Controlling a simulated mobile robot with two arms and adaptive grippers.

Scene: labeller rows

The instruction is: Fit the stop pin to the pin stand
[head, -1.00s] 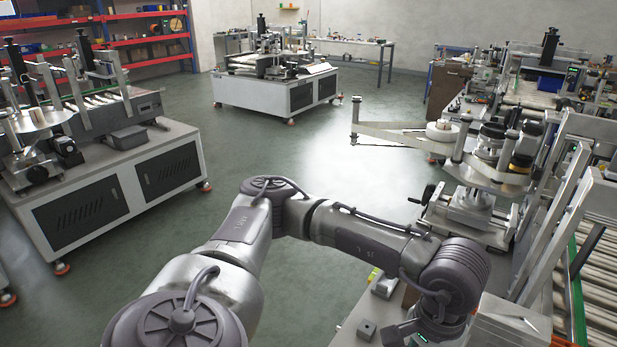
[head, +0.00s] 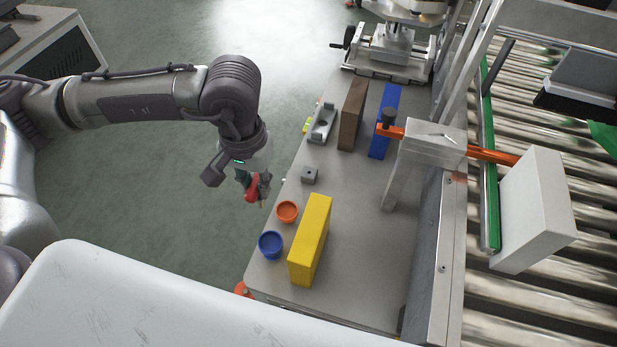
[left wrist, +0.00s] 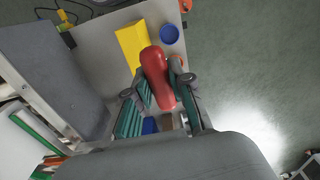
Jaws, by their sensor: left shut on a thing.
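My left gripper (head: 256,184) is shut on a red, rounded piece (head: 251,190) with a thin tip pointing down, which I take to be the stop pin. In the left wrist view the red pin (left wrist: 158,76) lies between the green-padded fingers of the left gripper (left wrist: 161,97); its tip is hidden there. The gripper hangs just off the left edge of the grey bench. A small grey block (head: 310,175) with a dark spot on top, probably the pin stand, sits on the bench to its right, apart from the pin. My right gripper is out of view.
The bench (head: 355,240) also holds an orange cup (head: 287,211), a blue cup (head: 270,245), a yellow box (head: 310,242), a brown box (head: 352,114), a blue box (head: 385,120) and a grey metal fixture (head: 321,124). An orange-armed post (head: 432,140) stands near the roller conveyor (head: 510,309).

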